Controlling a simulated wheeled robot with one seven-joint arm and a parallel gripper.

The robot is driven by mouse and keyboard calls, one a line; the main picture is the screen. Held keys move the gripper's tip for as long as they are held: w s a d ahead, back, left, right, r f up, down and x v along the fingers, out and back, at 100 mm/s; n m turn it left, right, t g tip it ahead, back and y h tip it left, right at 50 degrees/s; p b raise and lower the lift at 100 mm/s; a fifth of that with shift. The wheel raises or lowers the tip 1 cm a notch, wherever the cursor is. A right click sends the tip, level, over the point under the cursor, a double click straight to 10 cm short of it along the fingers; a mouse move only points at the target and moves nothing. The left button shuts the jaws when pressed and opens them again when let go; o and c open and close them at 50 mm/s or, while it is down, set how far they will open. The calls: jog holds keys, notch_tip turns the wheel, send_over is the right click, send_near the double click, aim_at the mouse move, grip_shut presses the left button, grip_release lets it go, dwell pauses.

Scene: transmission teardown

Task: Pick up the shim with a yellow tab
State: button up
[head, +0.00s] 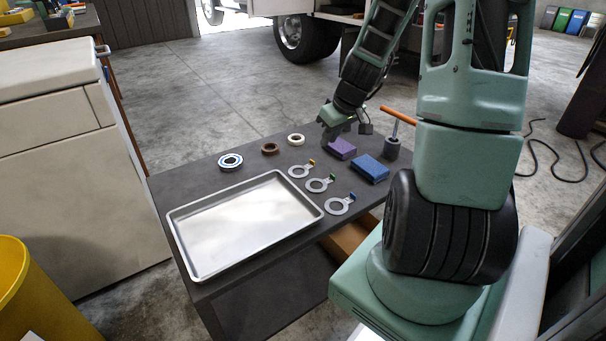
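The shim with a yellow tab (308,168) is a flat grey ring lying on the dark table, the farthest of three similar shims. Its yellow tab (312,162) points to the upper right. A shim with a green tab (319,190) and a shim with a blue tab (340,212) lie in a row nearer to me.
An empty metal tray (190,277) lies left of the shims. A blue-and-white ring (222,164), a brown ring (269,153) and a cream ring (296,144) sit behind. The purple block (342,149), a blue block (370,168) and an orange-handled mallet (393,147) are at right.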

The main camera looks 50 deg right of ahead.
jog(key=b, duration=0.1)
send_near(314, 163)
notch_tip(314, 163, down, 3)
jog(key=shift+r, duration=0.15)
jog(key=shift+w+b+x, duration=0.25)
jog(key=shift+b+x, duration=0.25)
jog(key=shift+x, duration=0.85)
jog(key=shift+w+b+x, duration=0.2)
jog(key=shift+b+x, duration=0.25)
jog(key=shift+x, duration=0.9)
jog(key=shift+d+r, duration=0.1)
jog(key=shift+r, duration=0.1)
grip_shut()
